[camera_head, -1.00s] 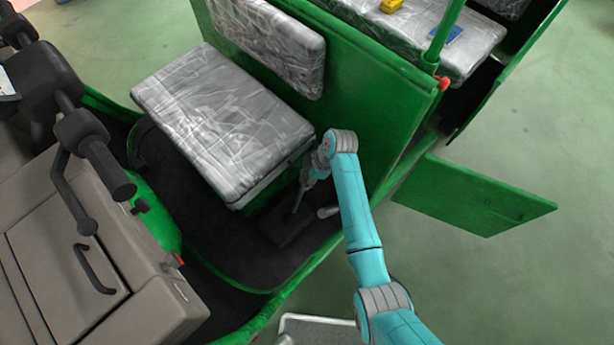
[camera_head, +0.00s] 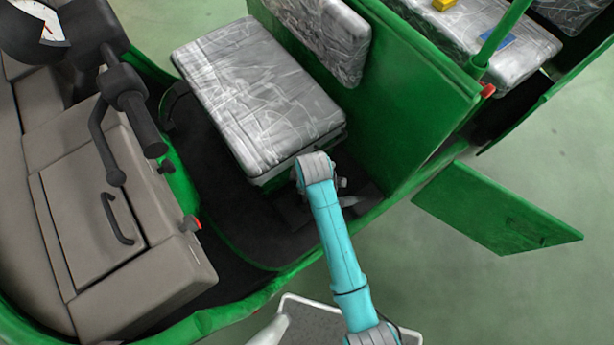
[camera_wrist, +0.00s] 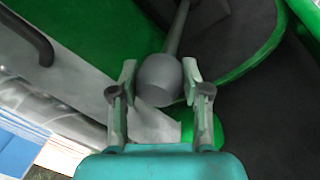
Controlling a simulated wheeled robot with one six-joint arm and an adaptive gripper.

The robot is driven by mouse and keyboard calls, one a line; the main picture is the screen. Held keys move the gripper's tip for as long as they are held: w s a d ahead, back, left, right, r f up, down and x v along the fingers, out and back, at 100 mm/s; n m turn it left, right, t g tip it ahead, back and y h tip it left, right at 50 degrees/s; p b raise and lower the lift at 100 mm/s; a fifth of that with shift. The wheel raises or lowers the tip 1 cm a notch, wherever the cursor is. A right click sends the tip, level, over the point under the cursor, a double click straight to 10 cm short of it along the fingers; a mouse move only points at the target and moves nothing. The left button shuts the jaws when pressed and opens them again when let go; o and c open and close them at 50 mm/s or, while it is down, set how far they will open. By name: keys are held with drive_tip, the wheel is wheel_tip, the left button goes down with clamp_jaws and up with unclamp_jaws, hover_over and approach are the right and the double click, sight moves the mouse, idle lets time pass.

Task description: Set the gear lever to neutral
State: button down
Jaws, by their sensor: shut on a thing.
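The gear lever shows in the wrist view as a grey rounded knob (camera_wrist: 159,80) on a thin shaft that runs up and slightly right to a dark base. My gripper (camera_wrist: 159,74) has one finger on each side of the knob and is shut on it. In the head view my wrist link hides the gripper and most of the lever. The lever stands on the dark floor in front of the plastic-wrapped driver's seat (camera_head: 255,95). The neutral mark, if there is one, cannot be seen.
The green partition (camera_head: 420,95) rises behind the seat, and an open green door panel (camera_head: 497,208) juts out at right. The handlebar grip (camera_head: 148,135) and grey front cowl (camera_head: 95,190) are at left. A grey-white step or platform (camera_head: 305,325) is near the bottom.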

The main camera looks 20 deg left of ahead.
drive_tip(key=c, duration=0.5)
unclamp_jaws()
drive_tip(key=v, duration=1.2)
drive_tip(key=shift+d+f, duration=0.1)
drive_tip(key=shift+f, duration=0.05)
